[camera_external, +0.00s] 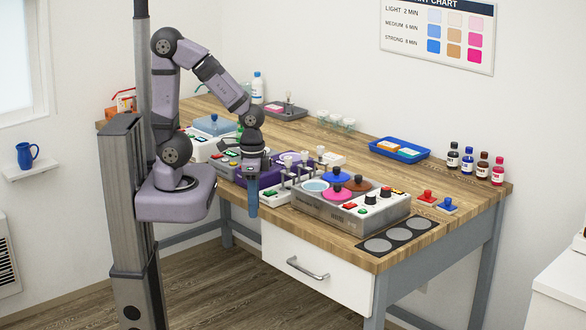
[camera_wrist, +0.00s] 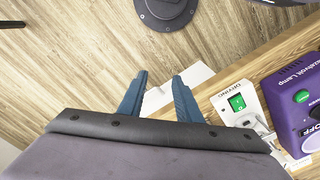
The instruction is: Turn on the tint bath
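The tint bath seems to be the grey metal box (camera_external: 322,209) near the front of the bench; its label is too small to read. It has an open pale-blue well, several coloured lids with knobs, and a front panel with a red button (camera_external: 349,206), a green button and black knobs (camera_external: 370,198). My gripper (camera_external: 252,212) points down in front of the bench's front edge, left of the box and apart from it. In the wrist view my gripper (camera_wrist: 160,76) has its two blue fingers spread with nothing held. The metal box is not in the wrist view.
A purple lamp unit (camera_wrist: 289,100) and a white "DRYING" box (camera_wrist: 236,95) with a green switch stand close to my gripper. A white drawer (camera_external: 316,266) is below the bench edge. Bottles (camera_external: 468,161) and a blue tray (camera_external: 400,150) stand behind. Floor below my gripper is clear.

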